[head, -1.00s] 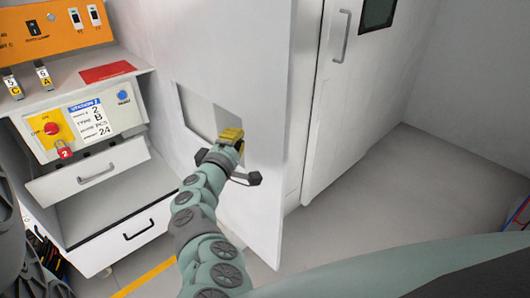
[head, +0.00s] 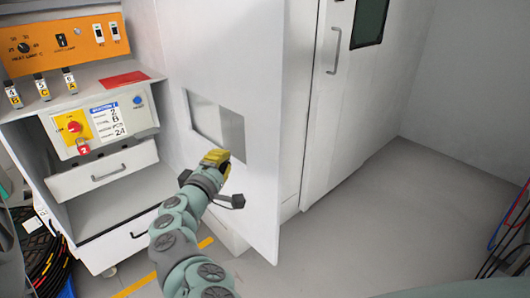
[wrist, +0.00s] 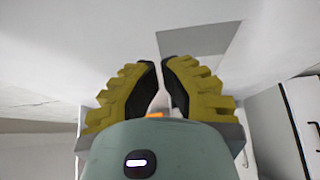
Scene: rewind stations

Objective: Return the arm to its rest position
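My arm (head: 175,240) reaches up from the bottom of the head view, bent and extended forward. My gripper (head: 216,158), with yellow fingers, is at its end, in front of a white panel (head: 255,95) with a square opening (head: 217,125). In the wrist view the two yellow fingers with dark inner pads (wrist: 159,62) come close together at the tips, with only a narrow gap. Nothing is seen held between them. Whether the gripper touches the panel cannot be told.
A station with an orange control panel (head: 65,45), a red knob, a label and a part-open drawer (head: 105,172) stands at the left. A white cabinet door (head: 345,100) is behind. Grey floor (head: 370,215) is clear at the right. Cables (head: 510,235) hang at the right edge.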

